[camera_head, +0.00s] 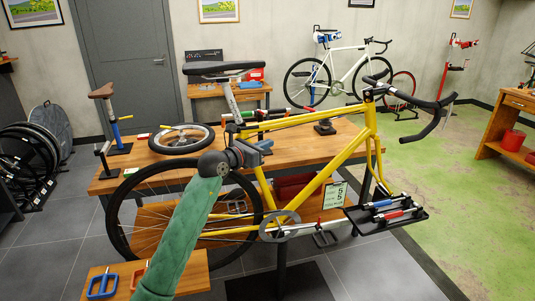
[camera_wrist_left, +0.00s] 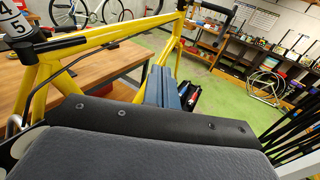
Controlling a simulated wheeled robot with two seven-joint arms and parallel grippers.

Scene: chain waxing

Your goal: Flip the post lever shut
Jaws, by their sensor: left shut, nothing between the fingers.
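The yellow bicycle (camera_head: 315,178) stands upright in front of the workbench. Its grey seat post (camera_head: 231,97) rises from the frame and carries a dark saddle (camera_head: 222,68). In the left wrist view, a light post marked 4 and 5 (camera_wrist_left: 13,24) shows at the upper left beside the yellow frame (camera_wrist_left: 110,38). I cannot clearly make out the post lever or tell its position. My left gripper (camera_head: 266,146) is below the top tube, right of the seat post's foot. Its blue-grey fingers (camera_wrist_left: 163,87) are shut and empty. My right gripper is not in view.
The wooden workbench (camera_head: 345,133) behind the bicycle bears a loose wheel (camera_head: 181,138). A black tray (camera_head: 405,221) with red and blue tools is low at the right. Blue clamps (camera_head: 102,286) lie on a wooden surface at the lower left. Green floor (camera_head: 450,165) is clear.

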